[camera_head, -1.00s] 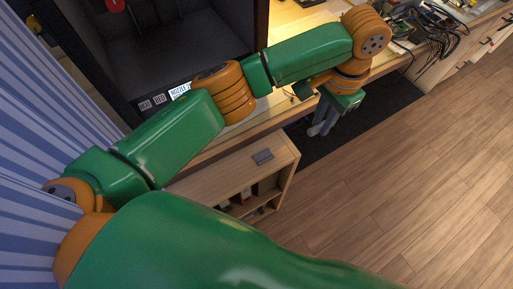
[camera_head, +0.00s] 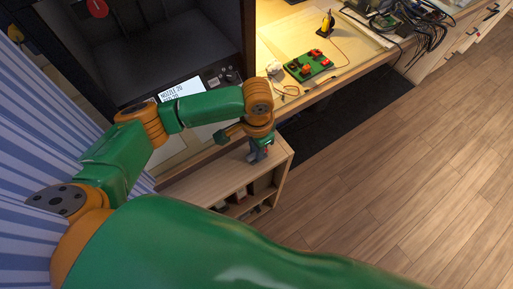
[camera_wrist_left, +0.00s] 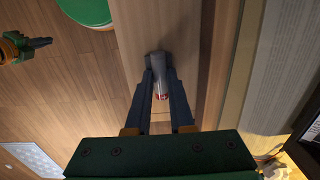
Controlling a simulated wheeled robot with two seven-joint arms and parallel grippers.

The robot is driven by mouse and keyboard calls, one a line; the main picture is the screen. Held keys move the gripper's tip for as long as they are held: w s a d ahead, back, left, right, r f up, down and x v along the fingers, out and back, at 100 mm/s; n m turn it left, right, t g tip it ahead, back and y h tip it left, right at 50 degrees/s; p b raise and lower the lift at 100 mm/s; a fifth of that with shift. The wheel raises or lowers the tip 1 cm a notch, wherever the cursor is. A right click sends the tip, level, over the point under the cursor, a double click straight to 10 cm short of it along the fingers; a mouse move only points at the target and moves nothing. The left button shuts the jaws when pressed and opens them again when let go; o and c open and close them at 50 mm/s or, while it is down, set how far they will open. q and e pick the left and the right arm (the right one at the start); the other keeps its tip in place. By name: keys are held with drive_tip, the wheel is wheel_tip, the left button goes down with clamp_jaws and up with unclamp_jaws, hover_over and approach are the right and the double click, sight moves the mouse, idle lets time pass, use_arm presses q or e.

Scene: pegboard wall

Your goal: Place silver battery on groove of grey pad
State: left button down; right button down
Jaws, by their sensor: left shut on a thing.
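My left gripper (camera_head: 258,155) is low over the top of the small wooden shelf unit in the head view. In the left wrist view, my left gripper (camera_wrist_left: 160,90) is shut on the silver battery (camera_wrist_left: 158,66), a short cylinder with a red end, held between the two dark fingers. The grey pad is hidden behind the gripper in the head view.
The shelf unit (camera_head: 206,181) has a bare top and open compartments. Beyond it, a workbench (camera_head: 285,40) holds a green board with red parts (camera_head: 308,65) and wires. A dark printer (camera_head: 180,50) stands at the back left. Wooden floor (camera_head: 400,180) is clear at right.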

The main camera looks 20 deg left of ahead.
use_arm(q)
drive_tip(key=shift+f, duration=0.2)
drive_tip(key=shift+s+f, duration=0.35)
drive_tip(key=shift+s, duration=0.05)
drive_tip(key=c, duration=0.8)
unclamp_jaws()
drive_tip(key=shift+f, duration=0.1)
drive_tip(key=r, duration=0.2)
drive_tip(key=w+r, duration=0.1)
drive_tip(key=r, duration=0.2)
drive_tip(key=shift+w+r+p, duration=0.1)
drive_tip(key=shift+p, duration=0.25)
wheel_tip(320, 180, up, 8)
drive_tip(key=shift+r+p, duration=0.1)
drive_tip(key=shift+p, duration=0.4)
drive_tip(key=shift+s, duration=0.2)
